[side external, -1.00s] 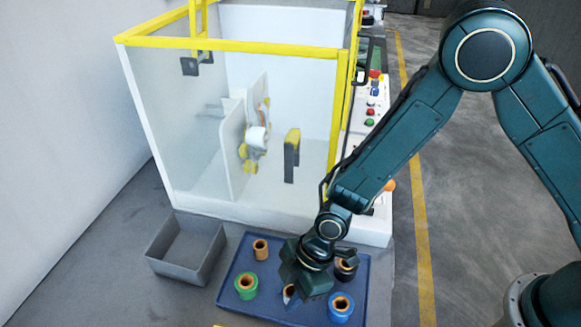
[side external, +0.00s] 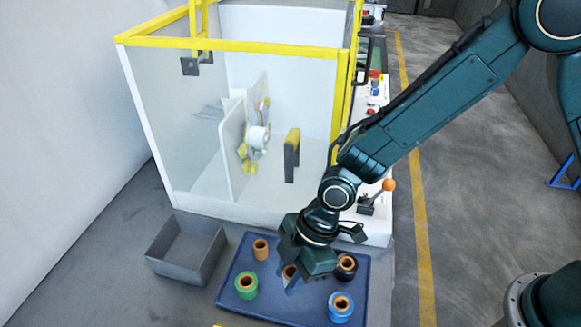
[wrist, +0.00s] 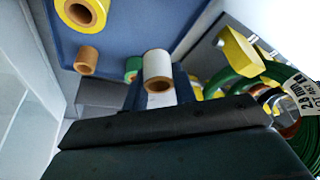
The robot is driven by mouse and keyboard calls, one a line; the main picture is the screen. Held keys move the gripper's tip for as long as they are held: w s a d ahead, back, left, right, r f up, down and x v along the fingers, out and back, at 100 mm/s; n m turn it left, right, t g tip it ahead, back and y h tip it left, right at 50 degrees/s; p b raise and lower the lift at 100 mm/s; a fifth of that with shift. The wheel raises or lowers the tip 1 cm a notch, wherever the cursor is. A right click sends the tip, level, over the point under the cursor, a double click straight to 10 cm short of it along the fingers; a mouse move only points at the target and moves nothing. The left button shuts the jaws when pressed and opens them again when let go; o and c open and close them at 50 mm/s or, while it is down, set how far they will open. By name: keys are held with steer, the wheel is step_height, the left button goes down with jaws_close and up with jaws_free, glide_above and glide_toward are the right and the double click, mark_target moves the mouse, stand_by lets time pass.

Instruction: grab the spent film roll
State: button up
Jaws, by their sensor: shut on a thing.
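My gripper (side external: 291,280) is low over the blue tray, its fingers pointing down. It is shut on a white roll with a brown core; the core end (side external: 289,272) shows between the fingers. In the wrist view the white roll (wrist: 158,66) stands out beyond the dark gripper body. Whether it still touches the tray is hidden. A small bare brown roll (side external: 260,249) stands at the tray's back left, apart from my gripper; a small brown roll (wrist: 87,60) also shows in the wrist view.
The blue tray (side external: 272,311) also holds a green roll (side external: 246,285), a blue roll (side external: 341,306) and a black roll (side external: 346,266) close to my gripper. An empty grey bin (side external: 187,247) stands left. The yellow-framed machine (side external: 225,43) stands behind.

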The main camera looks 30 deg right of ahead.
step_height(320, 180, up, 13)
stand_by(0.4)
